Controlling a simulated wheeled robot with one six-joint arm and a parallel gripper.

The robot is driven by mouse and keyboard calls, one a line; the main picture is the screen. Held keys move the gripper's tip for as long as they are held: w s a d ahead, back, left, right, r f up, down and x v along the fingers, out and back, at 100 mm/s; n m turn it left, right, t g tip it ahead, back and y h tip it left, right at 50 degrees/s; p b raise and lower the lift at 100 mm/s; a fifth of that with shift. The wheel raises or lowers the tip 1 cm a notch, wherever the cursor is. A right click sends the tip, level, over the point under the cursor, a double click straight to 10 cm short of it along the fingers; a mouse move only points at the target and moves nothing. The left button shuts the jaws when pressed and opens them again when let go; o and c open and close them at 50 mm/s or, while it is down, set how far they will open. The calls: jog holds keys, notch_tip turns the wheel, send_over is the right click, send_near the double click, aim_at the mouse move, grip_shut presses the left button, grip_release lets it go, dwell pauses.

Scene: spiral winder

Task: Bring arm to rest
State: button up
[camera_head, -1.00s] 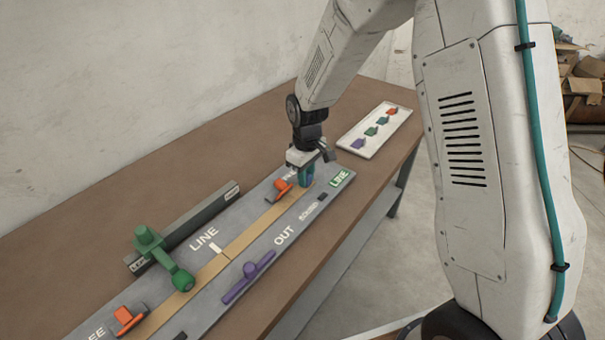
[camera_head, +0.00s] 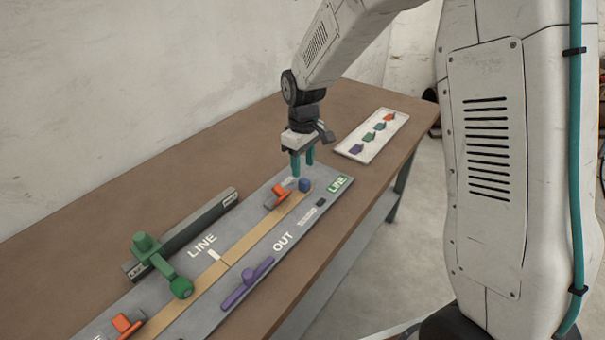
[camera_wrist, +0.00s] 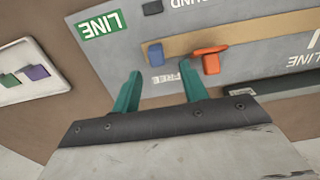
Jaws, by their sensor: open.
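My gripper (camera_head: 303,162) is open and empty, with two teal fingers pointing down above the right end of the grey board (camera_head: 207,316). It also shows in the wrist view (camera_wrist: 160,88). A blue block (camera_head: 305,184) stands on the board just below the fingers, apart from them. The blue block also shows in the wrist view (camera_wrist: 155,55). An orange piece (camera_head: 277,196) sits to the left of the blue block, beside the tan strip (camera_head: 240,250).
A green lever (camera_head: 163,266) stands by a dark rail (camera_head: 205,220) on the left. A purple handle (camera_head: 247,284) and another orange piece (camera_head: 126,325) are on the board. A white tray (camera_head: 392,130) with several coloured pieces lies at the right. The brown table (camera_head: 180,165) is bare behind.

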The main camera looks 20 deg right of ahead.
jog(key=shift+r, duration=0.45)
jog(key=shift+s, duration=0.2)
jog(key=s+d+r+m, duration=0.2)
jog(key=s+r, duration=0.3)
jog(key=s, duration=0.6)
jog(key=s+d+r+m+t, duration=0.1)
jog(key=s+d+r+m, duration=0.1)
jog(key=s+r, duration=0.4)
jog(key=s+d+r+m, duration=0.3)
jog(key=s+r, duration=0.2)
jog(key=s, duration=1)
jog(key=shift+s+r, duration=0.35)
jog(key=shift+r, duration=0.05)
jog(key=shift+d, duration=0.1)
